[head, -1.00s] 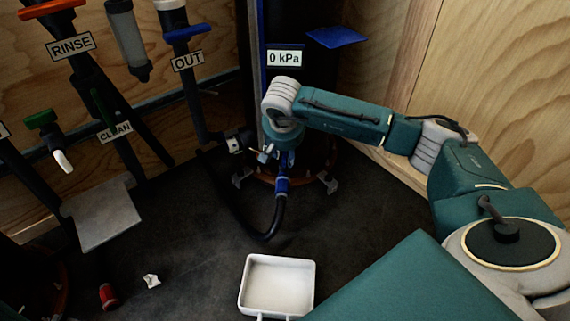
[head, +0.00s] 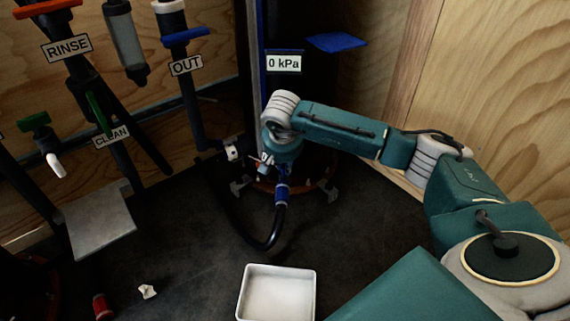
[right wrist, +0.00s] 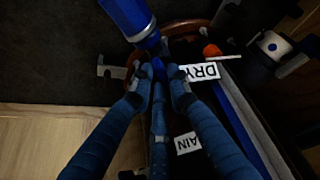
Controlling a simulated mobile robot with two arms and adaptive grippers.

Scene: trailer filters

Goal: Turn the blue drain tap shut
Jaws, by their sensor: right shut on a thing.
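My right gripper (head: 272,162) reaches down to the base of the dark column and hides much of what it holds. In the right wrist view its two fingers (right wrist: 157,84) are closed around the small blue drain tap (right wrist: 158,69), of which only a little shows between the fingertips. A larger blue fitting (right wrist: 128,15) lies just beyond them; in the head view the blue fitting (head: 281,195) sits below the gripper on a black hose. I cannot tell the tap handle's exact angle. My left gripper is out of view.
A black hose (head: 272,238) curves over the floor below the tap. A white tray (head: 313,296) stands at the front. Pipes with coloured valves stand at left.

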